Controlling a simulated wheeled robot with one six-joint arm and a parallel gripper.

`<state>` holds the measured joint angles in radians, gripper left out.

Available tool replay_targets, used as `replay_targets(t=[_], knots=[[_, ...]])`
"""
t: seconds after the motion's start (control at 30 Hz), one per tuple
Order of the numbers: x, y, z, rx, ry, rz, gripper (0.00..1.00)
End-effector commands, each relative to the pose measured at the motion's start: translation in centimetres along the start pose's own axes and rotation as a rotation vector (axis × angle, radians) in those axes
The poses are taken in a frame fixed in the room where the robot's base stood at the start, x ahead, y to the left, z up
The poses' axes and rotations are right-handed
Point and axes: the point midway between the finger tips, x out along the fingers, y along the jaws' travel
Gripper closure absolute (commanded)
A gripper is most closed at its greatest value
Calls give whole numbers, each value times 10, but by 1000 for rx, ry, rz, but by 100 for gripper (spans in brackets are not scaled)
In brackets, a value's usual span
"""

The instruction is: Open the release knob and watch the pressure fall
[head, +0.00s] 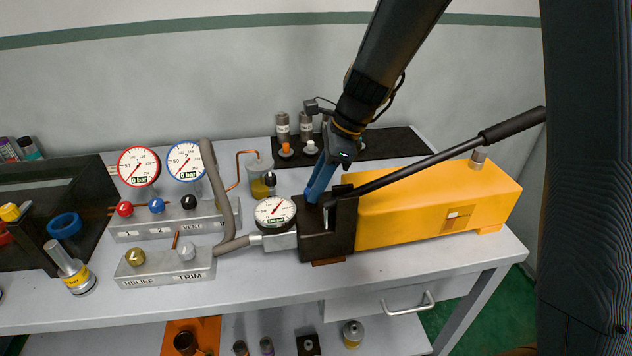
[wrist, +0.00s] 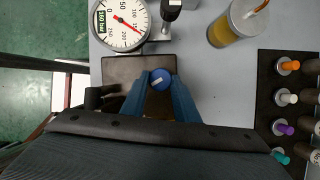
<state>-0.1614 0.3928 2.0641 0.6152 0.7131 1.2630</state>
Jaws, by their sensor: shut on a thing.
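In the wrist view a round blue knob (wrist: 160,80) with a white mark sits on the dark pump block (wrist: 118,72). My gripper (wrist: 160,84) is shut on it, with one blue finger on each side. In the head view my gripper (head: 316,190) reaches down to the pump block (head: 327,240), and its fingers hide the knob. The pump's gauge (head: 275,212) stands beside the block.
The yellow pump body (head: 430,215) and its long black lever (head: 440,155) lie right of my gripper. A red gauge (head: 138,167) and a blue gauge (head: 187,161) read 0 bar above the valve block. A jar (head: 262,178) and a dark mat with small parts (head: 390,143) are behind.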

Motion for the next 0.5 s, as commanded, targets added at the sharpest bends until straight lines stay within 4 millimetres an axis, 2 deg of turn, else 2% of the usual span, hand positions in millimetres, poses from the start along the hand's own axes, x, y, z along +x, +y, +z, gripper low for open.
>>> replay_targets(t=[0.5], knots=[[0,-5,2,-452,0,189,95]])
